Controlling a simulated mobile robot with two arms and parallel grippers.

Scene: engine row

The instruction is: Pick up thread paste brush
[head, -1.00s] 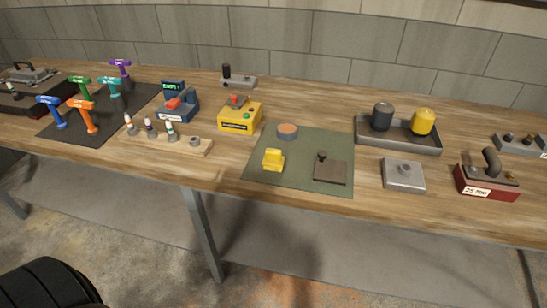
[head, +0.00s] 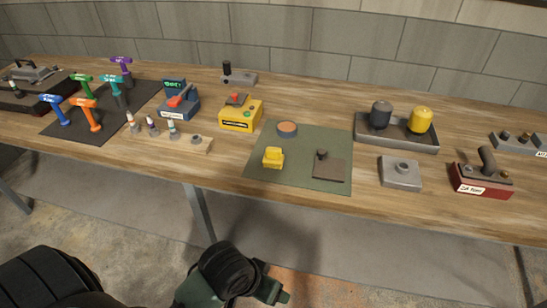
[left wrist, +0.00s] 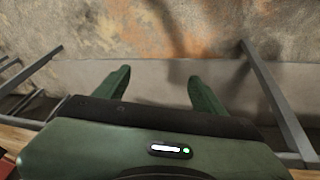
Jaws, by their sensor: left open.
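A light wooden rack (head: 183,145) lies near the front edge of the bench, left of centre in the head view. Three small slim pieces with pale tips and coloured bands stand upright in it: a red-banded one (head: 131,124), a purple-banded one (head: 152,127) and a teal-banded one (head: 172,130). I cannot tell which is the thread paste brush. My left gripper (head: 272,290) is low in front of the bench, below its top and apart from the rack. In the left wrist view its two green fingers (left wrist: 157,82) are spread and empty, with floor behind them. My right gripper is not in view.
A dark mat with several coloured-handled tools (head: 82,137) lies left of the rack. A yellow box (head: 240,122) and a blue device (head: 178,107) stand behind it. A green mat (head: 300,158) lies to its right. Bench legs (head: 199,215) stand near my left arm.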

